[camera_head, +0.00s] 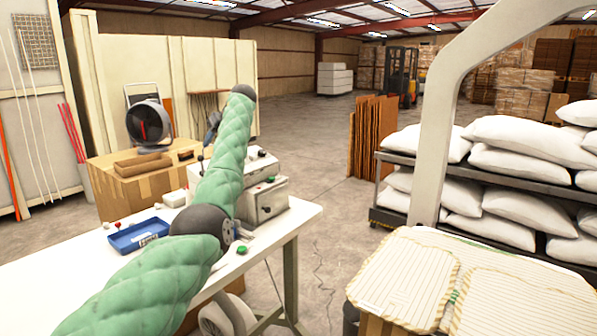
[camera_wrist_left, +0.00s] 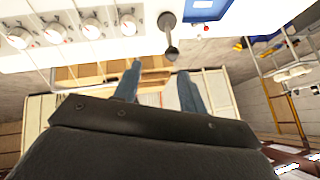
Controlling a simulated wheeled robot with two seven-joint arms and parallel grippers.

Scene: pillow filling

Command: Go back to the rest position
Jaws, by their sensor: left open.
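My left arm, in a green quilted sleeve, comes in from the lower left of the head view and bends up over the white table (camera_head: 95,270). My left gripper (camera_head: 212,126) shows small and partly hidden behind the forearm, above the white machine (camera_head: 268,200) on the table. In the left wrist view, the two blue-grey fingers of my left gripper (camera_wrist_left: 160,76) are spread apart with nothing between them. The machine's panel with several dials (camera_wrist_left: 92,28) is at the top of that view. My right gripper is not in view.
A blue tray (camera_head: 138,236) lies on the table. A cardboard box (camera_head: 130,192) with a fan (camera_head: 148,122) stands behind it. Striped fabric covers (camera_head: 405,280) lie at the lower right, near a rack of white pillows (camera_head: 520,140). The floor between is clear.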

